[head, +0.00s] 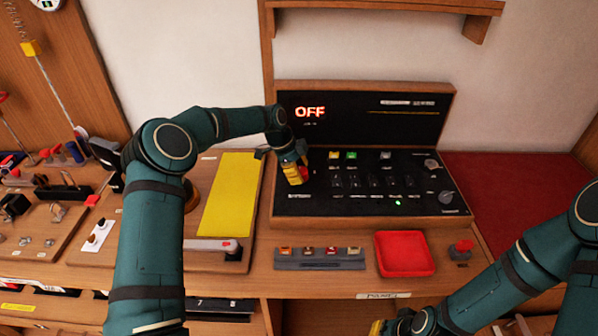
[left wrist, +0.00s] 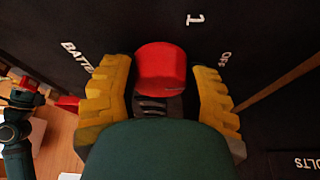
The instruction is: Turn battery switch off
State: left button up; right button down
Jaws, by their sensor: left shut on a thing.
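The battery switch has a red knob (left wrist: 160,70), seen in the left wrist view on the black panel face, with printed "BATTE", "1" and "OFF" around it. My left gripper (head: 295,174) is at the left part of the switch panel (head: 360,207). Its yellow fingers stand on both sides of the knob, and it is shut on it. In the head view the fingers hide most of the knob. The display (head: 310,112) above reads "OFF" in lit red letters. My right gripper (head: 392,327) is low at the bottom edge, its fingers mostly out of view.
In front of the panel are a grey strip with several small coloured pieces (head: 320,259), a red tray (head: 404,254) and a red-topped button (head: 462,248). A yellow sheet (head: 229,195) lies to the left. A wooden shelf (head: 390,6) hangs above.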

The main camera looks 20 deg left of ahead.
pick_arm(q)
jog(key=o, duration=1.2)
jog(key=shift+s, duration=0.1)
jog(key=v, duration=1.2)
